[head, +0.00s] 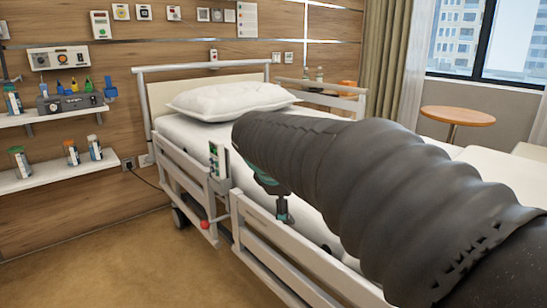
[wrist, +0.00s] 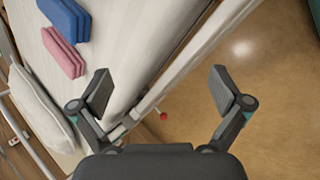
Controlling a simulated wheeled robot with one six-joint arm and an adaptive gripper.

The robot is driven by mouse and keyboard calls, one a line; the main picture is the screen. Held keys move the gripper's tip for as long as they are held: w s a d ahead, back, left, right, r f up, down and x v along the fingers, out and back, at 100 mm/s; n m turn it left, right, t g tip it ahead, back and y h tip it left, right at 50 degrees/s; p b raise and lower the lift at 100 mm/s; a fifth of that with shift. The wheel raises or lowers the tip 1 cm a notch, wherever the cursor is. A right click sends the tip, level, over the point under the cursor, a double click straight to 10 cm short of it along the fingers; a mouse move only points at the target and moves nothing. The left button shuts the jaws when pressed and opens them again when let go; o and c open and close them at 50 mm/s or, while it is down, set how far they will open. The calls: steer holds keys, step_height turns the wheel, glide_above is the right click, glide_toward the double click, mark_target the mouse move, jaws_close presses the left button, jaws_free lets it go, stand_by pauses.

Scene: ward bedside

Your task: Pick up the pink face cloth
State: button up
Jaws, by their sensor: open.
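The pink face cloth (wrist: 64,53) is a folded stack lying on the white bed (wrist: 118,38), at the upper left of the wrist view. A blue folded cloth (wrist: 66,19) lies just beyond it, close by. My gripper (wrist: 161,90) is open, with nothing between its fingers. It is over the bed's side rail and the floor, to the right of the pink cloth and apart from it. In the head view, my dark arm covers much of the bed, and neither cloth shows there.
The bed's side rail (wrist: 182,60) runs under my gripper. A white pillow (head: 228,100) lies at the bed's head. Wall shelves (head: 62,172) with bottles stand at the left. A round table (head: 457,117) is near the window. The floor (head: 95,255) beside the bed is clear.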

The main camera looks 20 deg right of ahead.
steer(key=w+d+n+h, duration=0.1)
steer(key=w, duration=0.2)
steer(key=w+d+r+n+h, duration=0.1)
steer(key=w+n, duration=0.1)
steer(key=w, duration=0.2)
steer(key=w+r+n, duration=0.1)
steer(key=w, duration=0.3)
steer(key=shift+w+d+n+h, duration=0.2)
steer(key=shift+d+n+h, duration=0.2)
steer(key=w+n+h, duration=0.1)
steer(key=w+n, duration=0.1)
steer(key=w, duration=0.2)
steer(key=w+d+n+h, duration=0.1)
steer(key=w+n, duration=0.1)
steer(key=w, duration=0.3)
steer(key=w+d+n+h, duration=0.1)
steer(key=w+n+h, duration=0.1)
steer(key=w, duration=0.2)
steer(key=shift+w+r, duration=0.1)
steer(key=shift+w, duration=0.3)
steer(key=x, duration=0.7)
steer(key=shift+w+d, duration=0.2)
steer(key=shift+d, duration=0.15)
steer(key=shift+w+r+x, duration=0.15)
steer(key=shift+x, duration=1.35)
steer(key=shift+w+r+x, duration=0.1)
steer(key=shift+r+x, duration=0.05)
steer(key=shift+x, duration=1.35)
steer(key=c, duration=1.2)
